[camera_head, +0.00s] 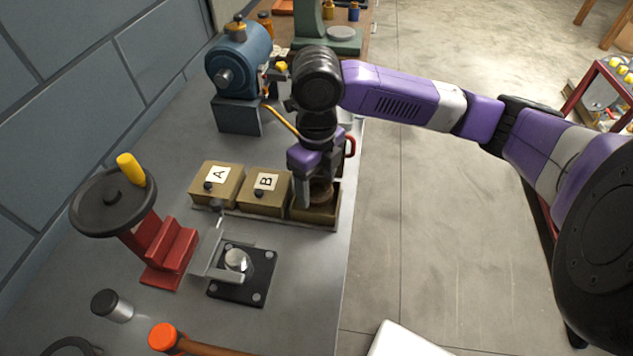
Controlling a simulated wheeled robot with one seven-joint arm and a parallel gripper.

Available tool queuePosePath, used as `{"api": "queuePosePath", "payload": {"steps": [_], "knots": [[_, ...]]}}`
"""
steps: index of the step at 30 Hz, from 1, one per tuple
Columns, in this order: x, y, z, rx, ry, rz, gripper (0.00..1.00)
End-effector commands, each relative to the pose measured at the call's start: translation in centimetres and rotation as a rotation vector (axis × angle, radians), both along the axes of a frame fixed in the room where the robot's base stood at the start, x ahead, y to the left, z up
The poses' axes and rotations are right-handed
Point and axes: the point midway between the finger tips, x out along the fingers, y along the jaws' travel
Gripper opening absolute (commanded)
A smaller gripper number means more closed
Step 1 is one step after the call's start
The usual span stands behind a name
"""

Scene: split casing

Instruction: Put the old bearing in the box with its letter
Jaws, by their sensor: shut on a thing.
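My gripper (318,188) points down over the open tan box (316,213) at the right end of a row of three boxes. It is shut on a brown, rusty-looking round part, the old bearing (321,190), which is at the mouth of that box. Whether the bearing touches the box floor cannot be told. No letter shows on the open box. The split casing (258,281) sits in front on a dark plate, with a shiny round part (236,259) in it.
A red press with a black handwheel (112,200) stands left. A blue motor (238,62) stands behind the boxes. A grey cylinder (112,306) and an orange-ended tool (164,337) lie in front. The bench's right edge is close to the open box.

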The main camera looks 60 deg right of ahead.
Motion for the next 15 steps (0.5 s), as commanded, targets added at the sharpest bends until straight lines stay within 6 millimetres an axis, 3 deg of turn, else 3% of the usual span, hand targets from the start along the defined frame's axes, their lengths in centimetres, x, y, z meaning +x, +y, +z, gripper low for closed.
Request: {"api": "queuePosePath", "payload": {"steps": [12, 13, 15], "knots": [[0.02, -0.02, -0.10, 0.000, -0.001, 0.000, 0.09], [0.02, -0.02, -0.10, 0.000, -0.001, 0.000, 0.69], [0.02, -0.02, -0.10, 0.000, -0.001, 0.000, 0.82]]}}
